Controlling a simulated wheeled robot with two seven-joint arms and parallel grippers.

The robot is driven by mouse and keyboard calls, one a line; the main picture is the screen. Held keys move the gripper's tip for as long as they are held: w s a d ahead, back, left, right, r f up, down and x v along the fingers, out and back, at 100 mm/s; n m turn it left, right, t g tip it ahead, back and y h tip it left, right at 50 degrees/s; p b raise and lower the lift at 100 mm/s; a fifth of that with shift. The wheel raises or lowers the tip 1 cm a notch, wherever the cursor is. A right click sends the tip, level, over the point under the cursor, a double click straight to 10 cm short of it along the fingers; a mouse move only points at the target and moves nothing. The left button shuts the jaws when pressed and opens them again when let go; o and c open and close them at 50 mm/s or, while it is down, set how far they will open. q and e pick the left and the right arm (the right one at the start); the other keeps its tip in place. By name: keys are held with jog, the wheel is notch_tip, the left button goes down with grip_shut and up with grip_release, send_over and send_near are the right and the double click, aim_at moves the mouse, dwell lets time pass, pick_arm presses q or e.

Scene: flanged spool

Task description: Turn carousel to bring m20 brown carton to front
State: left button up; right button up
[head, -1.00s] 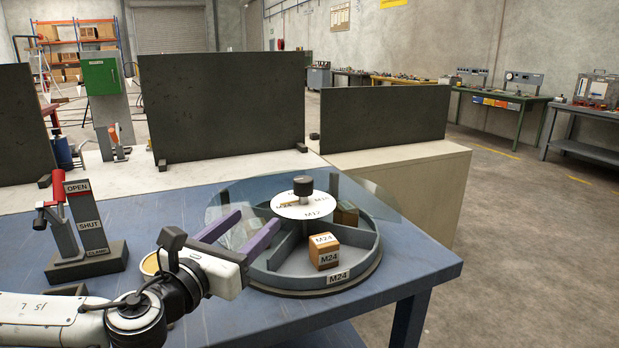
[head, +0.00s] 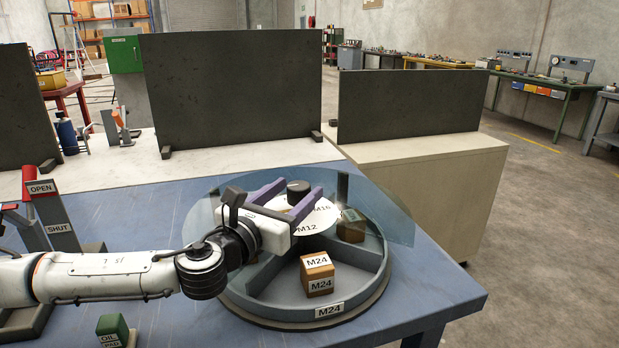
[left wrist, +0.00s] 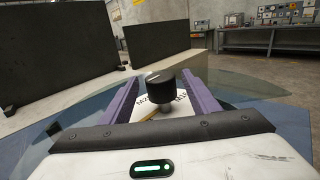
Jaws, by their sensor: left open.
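The carousel (head: 378,285) is a round grey tray with dividers, a clear cover over its back and a white top disc (head: 318,222) reading M16 and M12. A brown carton marked M24 (head: 318,273) sits in the front compartment, above an M24 rim label (head: 329,310). Another brown carton (head: 351,230) sits at the right under the cover; its label is unreadable. I cannot identify an M20 carton. My left gripper (head: 296,193) is open, its purple fingers on either side of the black centre knob (head: 298,187). The knob also shows between the fingers in the left wrist view (left wrist: 168,96).
An open/shut clamp stand (head: 52,215) is at the left of the blue table (head: 150,225). A green oil pad block (head: 112,330) is at the front left. Dark upright panels (head: 230,90) stand behind. The table's right front corner is clear.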

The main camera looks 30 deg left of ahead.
pick_arm(q)
jog(key=w, duration=0.5)
jog(key=shift+w+a, duration=0.2)
jog(key=shift+w, duration=0.2)
jog(key=shift+c, duration=1)
grip_shut()
